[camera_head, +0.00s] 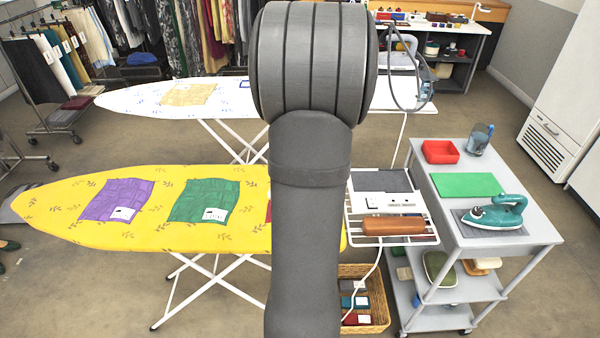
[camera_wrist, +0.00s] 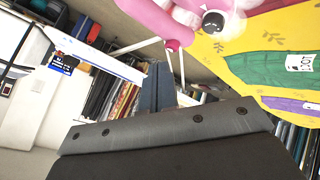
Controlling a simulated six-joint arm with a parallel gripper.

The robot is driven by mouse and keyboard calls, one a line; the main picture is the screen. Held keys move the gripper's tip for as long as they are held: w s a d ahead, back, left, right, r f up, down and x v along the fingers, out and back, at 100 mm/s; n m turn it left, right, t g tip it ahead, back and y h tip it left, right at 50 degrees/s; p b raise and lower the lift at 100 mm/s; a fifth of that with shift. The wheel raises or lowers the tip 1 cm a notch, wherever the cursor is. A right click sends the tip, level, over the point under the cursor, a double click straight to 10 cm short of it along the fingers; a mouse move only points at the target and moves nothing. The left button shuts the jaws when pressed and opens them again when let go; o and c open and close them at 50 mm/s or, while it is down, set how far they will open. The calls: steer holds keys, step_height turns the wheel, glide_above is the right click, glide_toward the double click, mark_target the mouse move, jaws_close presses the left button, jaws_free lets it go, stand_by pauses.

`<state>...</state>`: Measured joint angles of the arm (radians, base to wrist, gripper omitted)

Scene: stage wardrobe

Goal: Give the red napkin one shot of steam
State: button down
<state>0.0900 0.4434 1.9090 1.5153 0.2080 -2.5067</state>
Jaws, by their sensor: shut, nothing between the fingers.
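The red napkin (camera_head: 268,212) lies on the yellow ironing board (camera_head: 50,203); only a red sliver shows beside my arm, which hides the rest. In the wrist view, a large pink rounded object (camera_wrist: 180,14), cut off at the top, has a white-and-black round part (camera_wrist: 213,20) and a darker pink knob (camera_wrist: 172,45). It may be an iron, but I cannot tell for sure. My gripper (camera_wrist: 158,85) is shut and empty, apart from the pink object. In the head view my arm hides the gripper. A teal iron (camera_head: 495,213) rests on the grey cart (camera_head: 455,235).
The green napkin (camera_head: 204,202) and purple napkin (camera_head: 117,201) lie left of the red one. A white rack (camera_head: 392,240) at the board's right end holds a brown block (camera_head: 394,225). A white ironing board (camera_head: 130,98) stands behind. A basket (camera_head: 375,310) stands on the floor.

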steer(key=shift+r, duration=2.5)
steer(key=shift+r, duration=1.85)
